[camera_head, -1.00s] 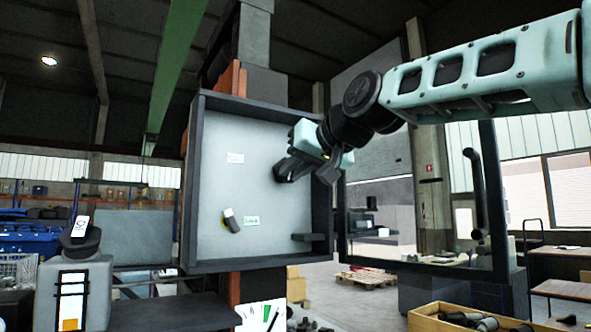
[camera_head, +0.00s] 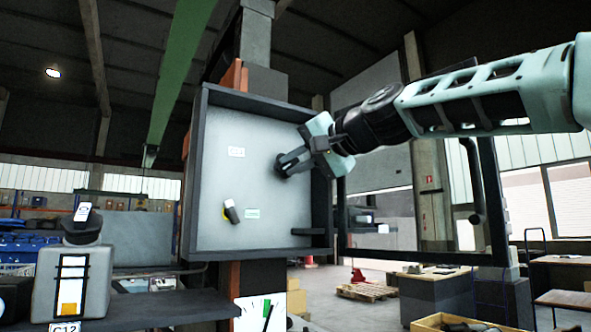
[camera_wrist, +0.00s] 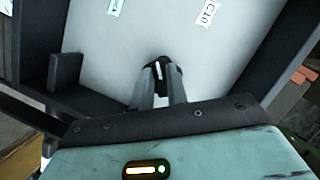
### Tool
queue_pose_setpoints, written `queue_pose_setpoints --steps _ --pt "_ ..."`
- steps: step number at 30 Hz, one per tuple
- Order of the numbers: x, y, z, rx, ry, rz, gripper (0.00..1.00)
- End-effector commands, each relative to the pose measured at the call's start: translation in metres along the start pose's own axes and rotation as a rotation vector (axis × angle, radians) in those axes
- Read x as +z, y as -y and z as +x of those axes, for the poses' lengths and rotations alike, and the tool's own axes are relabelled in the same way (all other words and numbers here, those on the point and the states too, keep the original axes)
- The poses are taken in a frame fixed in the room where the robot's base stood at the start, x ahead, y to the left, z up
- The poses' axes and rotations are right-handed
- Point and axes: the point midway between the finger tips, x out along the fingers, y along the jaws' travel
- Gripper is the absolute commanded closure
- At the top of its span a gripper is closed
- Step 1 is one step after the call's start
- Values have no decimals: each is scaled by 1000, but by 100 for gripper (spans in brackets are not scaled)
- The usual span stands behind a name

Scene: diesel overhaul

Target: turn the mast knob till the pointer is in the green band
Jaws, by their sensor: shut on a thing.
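A shallow grey cabinet (camera_head: 262,112) with its glazed door open hangs on the mast. My gripper (camera_head: 287,164) reaches into it from the right and is shut on a small dark knob at the back panel. In the wrist view the knob (camera_wrist: 160,68) shows between the fingertips, with a white line on its face; the fingers hide its sides. Below the cabinet is a white dial (camera_head: 250,317) with a green band (camera_head: 267,307). A thin dark pointer seems close to the band; the dial's lower part is cut off, so I cannot tell if it is inside.
A grey unit (camera_head: 72,282) with a black rotary top stands at left. The cabinet's side walls flank my gripper.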

Motion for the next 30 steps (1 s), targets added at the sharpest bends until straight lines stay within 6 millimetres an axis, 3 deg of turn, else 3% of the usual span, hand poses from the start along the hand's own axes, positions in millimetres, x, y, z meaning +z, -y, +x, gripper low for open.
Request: queue_pose_setpoints --steps 5,12,22,25,26,27,29,30 --pt "1 -1 1 -1 2 8 100" --pt "2 -4 1 -104 0 286 100" --pt "1 -1 1 -121 2 336 100" --pt "4 -6 2 -162 1 448 100" --pt "2 -3 1 -171 1 471 82" --pt "0 0 0 -168 1 463 71" --pt "0 0 0 -167 1 461 57" --pt "0 0 0 -167 1 461 57"
